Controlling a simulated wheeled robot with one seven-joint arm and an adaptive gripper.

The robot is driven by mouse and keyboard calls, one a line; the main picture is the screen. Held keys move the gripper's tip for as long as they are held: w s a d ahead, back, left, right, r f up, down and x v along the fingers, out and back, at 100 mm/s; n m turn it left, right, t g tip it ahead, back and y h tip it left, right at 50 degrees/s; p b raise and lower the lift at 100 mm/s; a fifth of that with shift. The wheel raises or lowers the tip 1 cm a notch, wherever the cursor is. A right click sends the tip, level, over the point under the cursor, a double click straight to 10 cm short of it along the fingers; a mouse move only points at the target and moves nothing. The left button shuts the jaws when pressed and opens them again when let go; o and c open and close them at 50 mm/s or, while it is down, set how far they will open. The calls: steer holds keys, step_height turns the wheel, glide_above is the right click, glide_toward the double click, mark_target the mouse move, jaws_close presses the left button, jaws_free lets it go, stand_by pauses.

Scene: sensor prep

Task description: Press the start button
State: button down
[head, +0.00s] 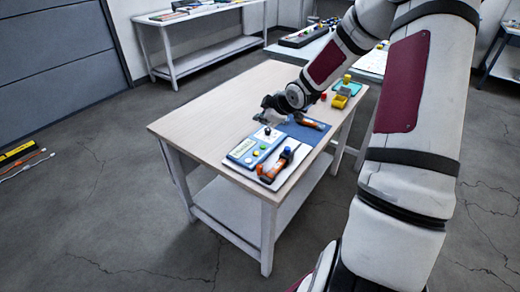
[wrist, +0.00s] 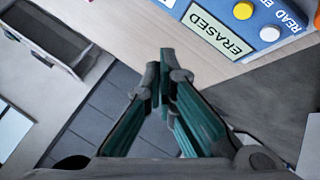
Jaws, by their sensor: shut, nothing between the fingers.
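The blue control panel (head: 240,157) lies near the front of the wooden table. In the head view my gripper (head: 262,116) is above the table at the panel's far end.
The wooden table (head: 195,115) has bare surface left of the panel. An orange and black tool (head: 273,168) lies beside the panel on the right. Another orange tool (head: 313,124) lies on a dark blue mat (head: 303,134). Yellow parts (head: 342,98) stand farther back.

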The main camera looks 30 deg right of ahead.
steer(key=shift+f, duration=0.1)
stand_by(0.3)
steer(key=b, duration=0.7)
glide_above(262, 148)
step_height(262, 148, down, 7)
steer(key=shift+w+f, duration=0.15)
steer(key=shift+f, duration=0.05)
steer(key=shift+f+b, duration=0.45)
steer(key=shift+f, duration=0.15)
steer(key=shift+f, duration=0.1)
stand_by(0.4)
steer(key=shift+f, duration=0.3)
steer(key=shift+f+b, duration=0.4)
stand_by(0.7)
steer(key=shift+r, duration=0.15)
steer(key=shift+r+p, duration=0.7)
steer(key=shift+p, duration=0.2)
steer(key=shift+r, duration=0.1)
